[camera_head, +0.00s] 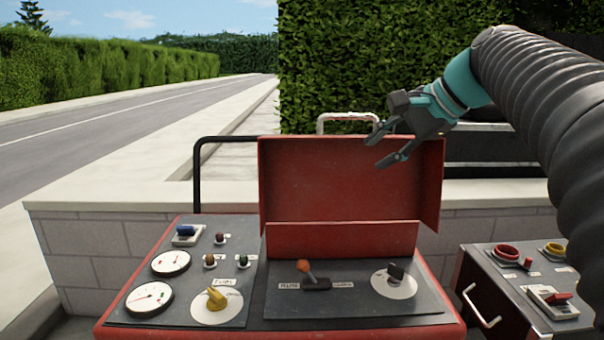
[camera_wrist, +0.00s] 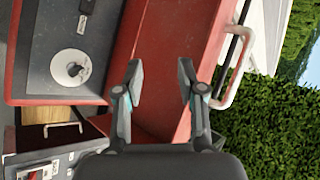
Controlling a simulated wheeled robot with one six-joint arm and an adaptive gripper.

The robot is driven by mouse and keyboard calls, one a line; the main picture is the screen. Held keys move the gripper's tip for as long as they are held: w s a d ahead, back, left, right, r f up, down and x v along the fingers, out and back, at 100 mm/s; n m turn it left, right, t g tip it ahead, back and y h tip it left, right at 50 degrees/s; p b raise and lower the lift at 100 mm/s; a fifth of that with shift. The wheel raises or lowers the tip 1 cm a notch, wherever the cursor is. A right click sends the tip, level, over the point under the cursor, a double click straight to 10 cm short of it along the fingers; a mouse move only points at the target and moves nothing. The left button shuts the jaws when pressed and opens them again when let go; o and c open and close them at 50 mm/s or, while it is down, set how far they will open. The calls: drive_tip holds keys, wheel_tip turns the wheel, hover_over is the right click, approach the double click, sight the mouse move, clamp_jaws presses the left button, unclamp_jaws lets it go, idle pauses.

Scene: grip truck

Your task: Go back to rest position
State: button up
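My gripper (camera_head: 382,147) hangs in the air in front of the upper right part of the raised red lid (camera_head: 325,185) in the head view. Its two fingers are apart with nothing between them. In the wrist view the open fingers (camera_wrist: 161,82) show against the red lid (camera_wrist: 205,45). I cannot tell how far the fingers are from the lid. My arm comes in from the right side of the head view.
Below the lid is a control panel (camera_head: 250,275) with gauges, a yellow knob (camera_head: 216,299), an orange-tipped lever (camera_head: 306,271) and a black knob (camera_head: 396,272). A second control box (camera_head: 510,268) stands at right. A low wall (camera_head: 110,250) and hedge (camera_head: 350,60) lie behind.

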drive_tip(key=s+f+n+h, duration=0.3)
drive_tip(key=s+f+n, duration=0.2)
drive_tip(key=s+f, duration=0.6)
drive_tip(key=s+f+n+g+h, duration=0.1)
drive_tip(key=s+f+n+h, duration=0.2)
drive_tip(key=s+f, duration=0.9)
wheel_tip(320, 180, down, 6)
drive_tip(key=n, duration=0.3)
drive_tip(key=shift+s+d+h, duration=0.15)
drive_tip(key=shift+s+h, duration=0.1)
drive_tip(key=shift+h, duration=0.05)
drive_tip(key=shift+f, duration=0.1)
idle(0.9)
